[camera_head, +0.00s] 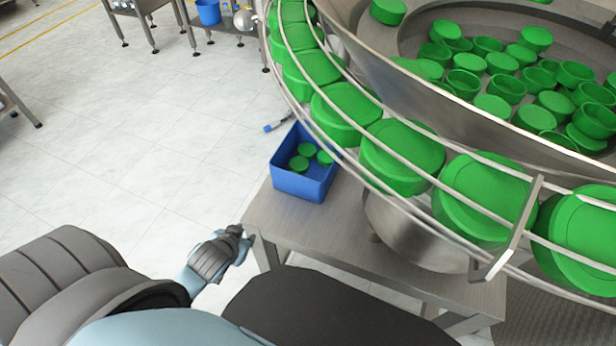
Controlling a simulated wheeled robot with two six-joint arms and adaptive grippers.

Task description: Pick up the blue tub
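The blue tub (301,184) is an open rectangular container standing on the left end of the steel table (330,236). Several green caps (300,164) lie inside it. Its right rear part is close under the curved rail. My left gripper (243,236) is in the lower middle, in front of and to the left of the tub, near the table's front left corner. It is apart from the tub and I see nothing held in it. Its fingers are small and dark, and I cannot tell how far they are parted. My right gripper is not in view.
A curved metal rail (412,211) carrying large green caps (401,155) arches over the table to the right of the tub. Behind it is a steel bowl (424,105) full of caps. A blue-handled tool (275,127) shows behind the tub. The floor at left is clear.

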